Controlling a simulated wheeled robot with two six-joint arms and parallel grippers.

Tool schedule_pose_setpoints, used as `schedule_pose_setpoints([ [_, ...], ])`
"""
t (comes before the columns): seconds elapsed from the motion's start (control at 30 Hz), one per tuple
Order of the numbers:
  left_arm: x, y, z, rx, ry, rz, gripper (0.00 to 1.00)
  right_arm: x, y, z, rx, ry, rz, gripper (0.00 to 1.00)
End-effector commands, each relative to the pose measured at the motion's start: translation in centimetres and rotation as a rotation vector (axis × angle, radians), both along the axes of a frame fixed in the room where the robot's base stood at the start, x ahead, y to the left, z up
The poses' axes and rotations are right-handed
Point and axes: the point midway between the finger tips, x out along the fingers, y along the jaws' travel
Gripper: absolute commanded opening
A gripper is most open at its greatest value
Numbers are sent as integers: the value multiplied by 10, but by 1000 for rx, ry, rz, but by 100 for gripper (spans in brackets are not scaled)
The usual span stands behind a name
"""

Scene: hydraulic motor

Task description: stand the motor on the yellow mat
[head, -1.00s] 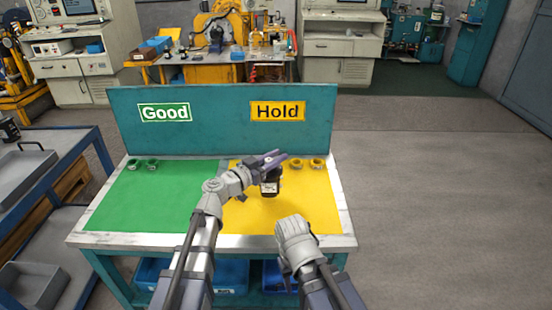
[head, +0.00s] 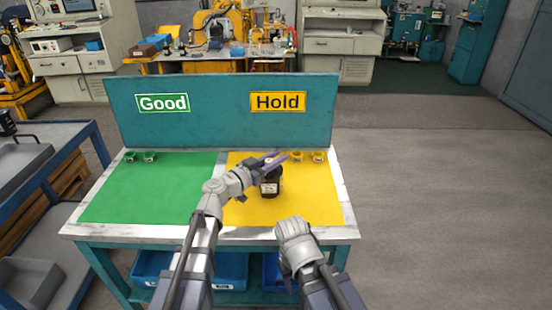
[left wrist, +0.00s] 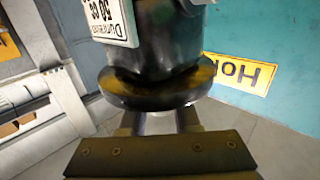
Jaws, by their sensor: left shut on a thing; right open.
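The motor (head: 270,188) is a black cylinder with a white label and a wide flange. It is upright over the yellow mat (head: 312,205), low; I cannot tell whether its base touches. My left gripper (head: 274,157) is shut on the motor's upper part. In the left wrist view the motor (left wrist: 160,45) fills the top middle, its label text upside down, with the jaws at its flange. My right gripper (head: 292,229) is empty, in front of the table's near edge; its fingers are hard to make out.
A green mat (head: 140,190) covers the table's left half. Small yellow rings (head: 308,156) and green rings (head: 140,156) stand at the back. Behind is a teal board (head: 220,110) with Good and Hold signs. Blue bins (head: 230,270) sit below. The mat's right side is clear.

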Motion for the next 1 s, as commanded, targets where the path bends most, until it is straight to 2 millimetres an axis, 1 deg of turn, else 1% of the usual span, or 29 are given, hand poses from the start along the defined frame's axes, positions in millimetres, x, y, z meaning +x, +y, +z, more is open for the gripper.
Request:
schedule_pose_setpoints([
  [0.1, 0, 0, -2, -3, 0, 0, 0, 0, 0, -3, 0, 0, 0, 50],
  [0.13, 0, 0, -3, 0, 0, 0, 31, 0, 0, -3, 0, 0, 0, 50],
  [0.3, 0, 0, -2, 0, 0, 0, 50, 0, 0, -2, 0, 0, 0, 50],
  [0.4, 0, 0, -2, 0, 0, 0, 60, 0, 0, -2, 0, 0, 0, 50],
  [0.6, 0, 0, -2, 0, 0, 0, 60, 0, 0, -2, 0, 0, 0, 50],
  [0.7, 0, 0, 2, 0, 0, 0, 60, 0, 0, 2, 0, 0, 0, 50],
  [0.87, -19, 17, 0, 0, 0, 3, 60, 0, 0, 0, 0, 0, 0, 50],
  [1.0, -41, 38, 0, 0, 0, 4, 60, 0, 0, 0, 0, 0, 0, 50],
])
